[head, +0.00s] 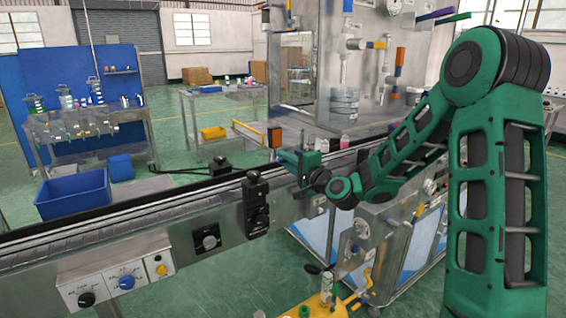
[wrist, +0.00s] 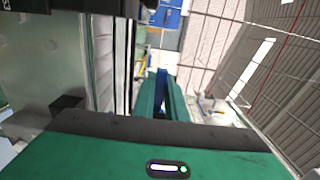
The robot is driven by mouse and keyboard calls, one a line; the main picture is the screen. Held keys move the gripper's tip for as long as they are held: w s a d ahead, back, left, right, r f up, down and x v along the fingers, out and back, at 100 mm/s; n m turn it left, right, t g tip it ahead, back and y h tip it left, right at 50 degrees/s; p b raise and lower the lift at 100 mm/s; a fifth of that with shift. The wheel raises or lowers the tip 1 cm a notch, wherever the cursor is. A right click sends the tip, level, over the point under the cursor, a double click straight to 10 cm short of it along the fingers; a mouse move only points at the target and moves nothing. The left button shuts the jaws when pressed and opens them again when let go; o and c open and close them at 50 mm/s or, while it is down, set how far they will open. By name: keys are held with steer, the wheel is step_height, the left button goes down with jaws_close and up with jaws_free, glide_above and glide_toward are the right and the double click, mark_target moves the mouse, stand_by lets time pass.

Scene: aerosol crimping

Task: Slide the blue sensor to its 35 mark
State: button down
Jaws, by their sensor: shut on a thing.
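My gripper (head: 292,160) is at the conveyor rail, right of the middle in the head view. In the wrist view, the green fingers of my gripper (wrist: 163,98) are shut on a narrow blue part, which I take to be the blue sensor (wrist: 161,84). The fingers and wrist hide most of it. In the head view I cannot make out the blue sensor behind my gripper. No scale or 35 mark is readable in either view.
The conveyor (head: 110,225) runs from lower left to upper right. A black bracket (head: 256,200) stands on its near side, left of my gripper, and another black block (head: 220,166) on its far side. An orange-faced device (head: 275,138) stands just behind my gripper.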

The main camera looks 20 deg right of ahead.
step_height(320, 180, down, 2)
steer(key=shift+f, duration=0.15)
steer(key=c, duration=1.8)
jaws_free()
steer(key=v, duration=1)
steer(key=shift+s, duration=0.3)
